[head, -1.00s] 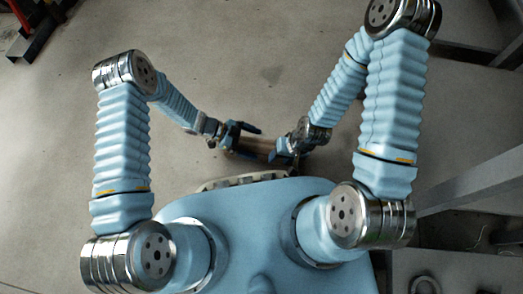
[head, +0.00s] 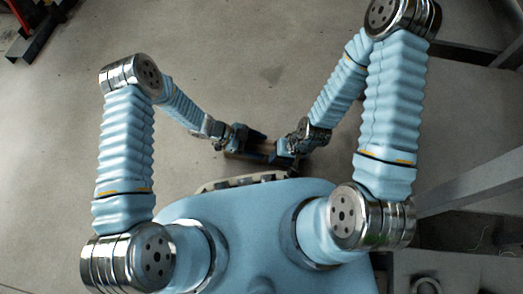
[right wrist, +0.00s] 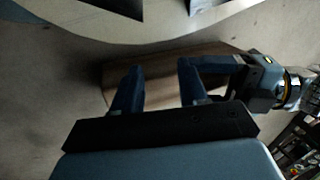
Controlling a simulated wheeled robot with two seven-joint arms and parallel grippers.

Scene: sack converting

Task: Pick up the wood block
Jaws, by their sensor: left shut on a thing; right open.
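The wood block (right wrist: 155,72) is a long brown piece low in front of my body. In the head view only a small brown part of the wood block (head: 236,155) shows, as my grippers cover much of it. My left gripper (head: 243,137) is shut on the block, though its finger contact is mostly hidden. In the right wrist view, the left gripper's dark body comes in from the right over the block's right end. My right gripper (head: 283,150) is open at the block's right part. Its two blue fingers (right wrist: 157,75) are spread apart before the block.
My rounded base edge lies close to the block. Bare concrete floor (head: 270,40) is clear beyond the arms. Grey metal legs or beams (head: 470,187) stand at the right. A red and black stand (head: 35,30) is at the top left.

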